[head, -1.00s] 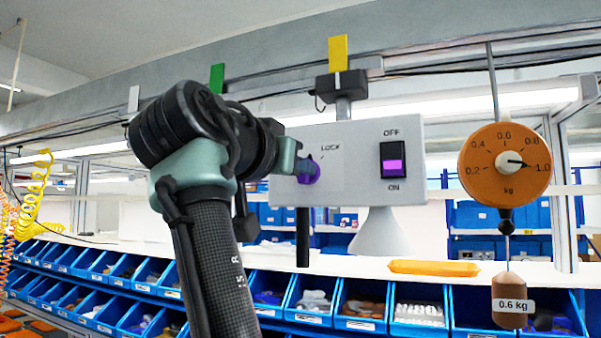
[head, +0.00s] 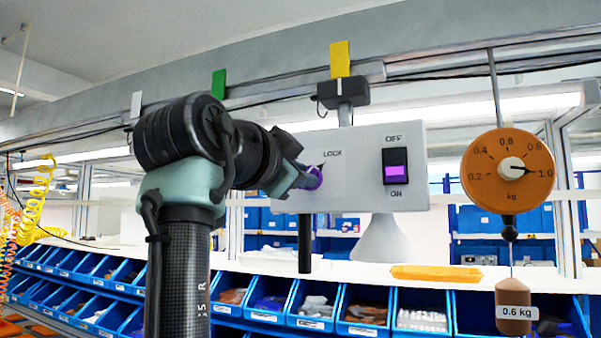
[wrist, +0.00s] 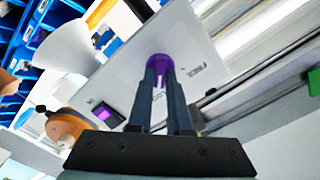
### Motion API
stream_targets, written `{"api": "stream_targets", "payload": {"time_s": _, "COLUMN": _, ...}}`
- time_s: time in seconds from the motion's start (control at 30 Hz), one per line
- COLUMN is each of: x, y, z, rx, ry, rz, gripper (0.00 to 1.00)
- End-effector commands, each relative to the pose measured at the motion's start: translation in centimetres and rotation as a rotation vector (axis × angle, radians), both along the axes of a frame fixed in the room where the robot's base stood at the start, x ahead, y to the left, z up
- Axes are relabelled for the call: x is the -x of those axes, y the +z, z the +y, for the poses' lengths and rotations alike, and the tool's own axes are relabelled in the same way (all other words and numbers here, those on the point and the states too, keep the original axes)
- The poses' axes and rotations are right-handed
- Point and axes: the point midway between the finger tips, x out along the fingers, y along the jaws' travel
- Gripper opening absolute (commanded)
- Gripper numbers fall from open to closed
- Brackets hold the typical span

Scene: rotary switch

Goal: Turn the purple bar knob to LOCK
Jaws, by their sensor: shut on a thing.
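The purple bar knob (head: 313,178) is on the left part of a grey panel (head: 360,200), just below the printed word LOCK. In the wrist view the purple knob (wrist: 160,64) sits between the tips of my gripper (wrist: 161,80), which is shut on it. In the head view my gripper (head: 303,177) reaches the knob from the left and hides part of it. A small dark pointer mark shows at the knob's upper right, towards LOCK; its exact alignment is hard to tell.
A rocker switch (head: 397,166) marked OFF and ON sits on the panel's right side. An orange dial scale (head: 507,203) hangs to the right with a 0.6 kg weight (head: 514,312) below. Blue bins (head: 420,300) line the shelf beneath.

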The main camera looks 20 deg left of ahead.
Motion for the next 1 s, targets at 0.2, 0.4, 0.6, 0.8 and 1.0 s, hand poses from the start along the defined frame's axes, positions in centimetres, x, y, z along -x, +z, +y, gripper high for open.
{"api": "stream_targets", "payload": {"time_s": 0.2, "x": 0.07, "y": 0.3, "z": -0.17, "rx": -0.022, "ry": -0.002, "rz": -0.009, "gripper": 0.0}}
{"api": "stream_targets", "payload": {"time_s": 0.4, "x": 0.08, "y": 0.33, "z": -0.17, "rx": -0.022, "ry": -0.002, "rz": -0.01, "gripper": 0.0}}
{"api": "stream_targets", "payload": {"time_s": 0.6, "x": 0.07, "y": 0.31, "z": -0.15, "rx": -0.021, "ry": -0.002, "rz": -0.008, "gripper": 0.35}}
{"api": "stream_targets", "payload": {"time_s": 0.8, "x": 0.04, "y": 0.18, "z": -0.09, "rx": -0.019, "ry": -0.001, "rz": -0.006, "gripper": 0.47}}
{"api": "stream_targets", "payload": {"time_s": 1.0, "x": 0.01, "y": 0.11, "z": -0.08, "rx": -0.018, "ry": 0.0, "rz": -0.003, "gripper": 0.47}}
